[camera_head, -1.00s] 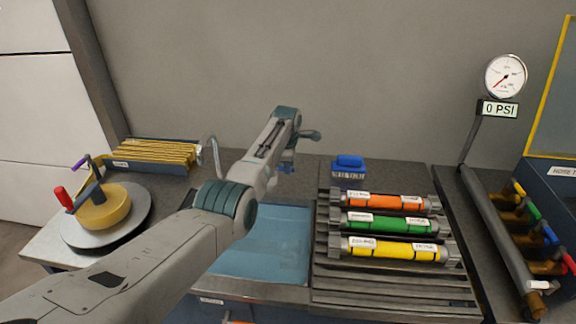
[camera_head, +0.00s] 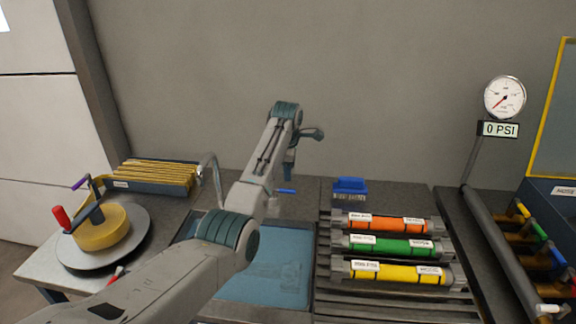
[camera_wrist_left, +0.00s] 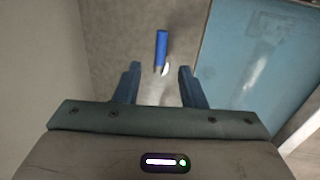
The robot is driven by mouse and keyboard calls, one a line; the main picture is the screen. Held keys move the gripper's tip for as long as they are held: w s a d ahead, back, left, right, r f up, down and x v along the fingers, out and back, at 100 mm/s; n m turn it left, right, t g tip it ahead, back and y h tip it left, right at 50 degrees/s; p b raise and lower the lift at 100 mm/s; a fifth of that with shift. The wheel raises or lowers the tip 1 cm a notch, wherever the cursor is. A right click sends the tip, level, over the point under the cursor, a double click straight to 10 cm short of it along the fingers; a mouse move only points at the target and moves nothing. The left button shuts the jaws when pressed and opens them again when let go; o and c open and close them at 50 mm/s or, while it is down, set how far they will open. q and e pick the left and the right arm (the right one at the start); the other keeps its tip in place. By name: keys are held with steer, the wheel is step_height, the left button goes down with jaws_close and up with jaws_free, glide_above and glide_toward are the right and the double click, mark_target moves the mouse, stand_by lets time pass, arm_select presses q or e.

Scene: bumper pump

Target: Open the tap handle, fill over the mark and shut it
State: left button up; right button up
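The tap handle (camera_head: 286,191) is a small bright blue bar just below my left gripper (camera_head: 289,175). In the left wrist view the blue handle (camera_wrist_left: 161,45) lies ahead of my left gripper (camera_wrist_left: 160,69), between the lines of its two fingers. The gripper is open and empty, apart from the handle. A thin grey curved spout (camera_head: 216,172) stands left of my forearm. My left arm hides the part between spout and handle. The blue basin (camera_head: 270,270) lies below my arm; it also shows in the left wrist view (camera_wrist_left: 245,60). No fill mark is clearly visible. My right gripper is out of view.
Orange (camera_head: 385,223), green (camera_head: 390,246) and yellow (camera_head: 400,272) cylinders lie on a ribbed rack at right, near a blue brush (camera_head: 350,186). A gauge (camera_head: 505,98) reads 0 PSI. A yellow crank wheel (camera_head: 101,228) and a file tray (camera_head: 150,183) stand at left.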

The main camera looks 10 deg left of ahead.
arm_select(q)
steer(key=shift+s+r, duration=0.25)
steer(key=shift+r, duration=1.05)
